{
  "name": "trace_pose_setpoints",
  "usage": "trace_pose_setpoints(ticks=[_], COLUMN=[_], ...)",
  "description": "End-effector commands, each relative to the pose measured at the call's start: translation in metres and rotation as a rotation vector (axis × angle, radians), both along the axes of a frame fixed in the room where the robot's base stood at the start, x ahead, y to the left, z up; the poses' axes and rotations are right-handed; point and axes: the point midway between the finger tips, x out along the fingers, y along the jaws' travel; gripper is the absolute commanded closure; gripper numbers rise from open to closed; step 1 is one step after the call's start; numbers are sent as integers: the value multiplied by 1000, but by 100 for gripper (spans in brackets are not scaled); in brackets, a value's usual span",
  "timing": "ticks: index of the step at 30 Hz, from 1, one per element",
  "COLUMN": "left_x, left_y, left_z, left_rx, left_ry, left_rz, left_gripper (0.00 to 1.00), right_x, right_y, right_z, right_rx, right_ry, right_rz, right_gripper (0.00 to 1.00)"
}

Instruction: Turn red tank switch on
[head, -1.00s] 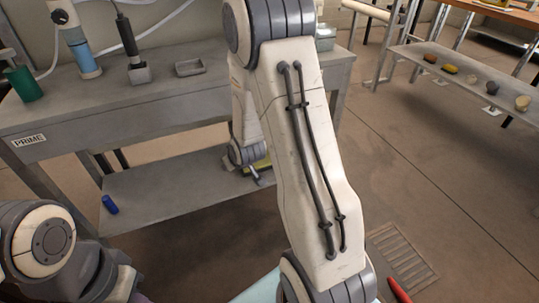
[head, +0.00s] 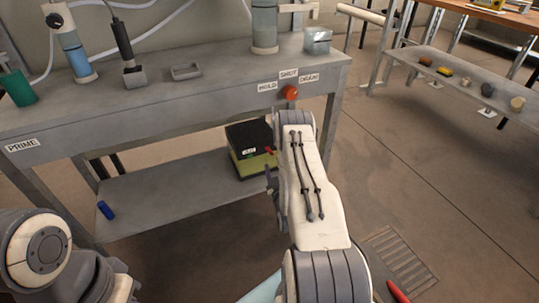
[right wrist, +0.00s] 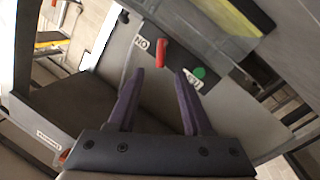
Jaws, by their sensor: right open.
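A dark box with a yellow-green lower part (head: 262,163) sits at the right end of the bench's lower shelf. A small red switch lever (head: 268,151) shows on its right side. In the right wrist view, the red lever (right wrist: 161,53) stands out from a dark panel, with an upside-down ON label (right wrist: 141,43) to its left and a green round piece (right wrist: 199,72) to its right. My right gripper (right wrist: 158,73) is open and empty, its fingers on either side of the lever's line, with the lever just beyond the tips. My left gripper is out of view.
A grey bench (head: 130,115) stands above the lower shelf (head: 165,200). A red knob (head: 290,92) with HOLD, SHUT and DRAIN labels is on its front edge, close above my right arm. A blue cylinder (head: 106,210) lies on the shelf.

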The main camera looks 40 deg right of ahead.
Motion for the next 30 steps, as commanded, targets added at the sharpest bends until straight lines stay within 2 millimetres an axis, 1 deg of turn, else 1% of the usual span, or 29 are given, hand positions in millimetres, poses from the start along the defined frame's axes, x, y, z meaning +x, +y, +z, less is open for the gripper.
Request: trace_pose_setpoints(ticks=[1,6,12,16,24,26,27,28,30], left_x=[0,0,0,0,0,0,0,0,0], left_y=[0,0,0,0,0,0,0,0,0], left_z=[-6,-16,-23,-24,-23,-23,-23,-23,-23], left_rx=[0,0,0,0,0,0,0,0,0], left_ry=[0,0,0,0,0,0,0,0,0], left_rz=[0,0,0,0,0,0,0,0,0], left_gripper=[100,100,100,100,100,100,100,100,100], right_x=[10,39,62,68,69,69,69,69,69], right_y=[-5,-19,-30,-33,-34,-34,-34,-34,-34], right_z=[-2,-2,-1,0,0,0,0,0,0], right_rx=[-3,-2,-1,1,2,2,2,2,2], right_ry=[-5,-5,-2,-1,1,1,1,1,1], right_rz=[2,3,1,1,1,1,1,1,1], right_gripper=[50,50,50,50,50,73,89,100,100])
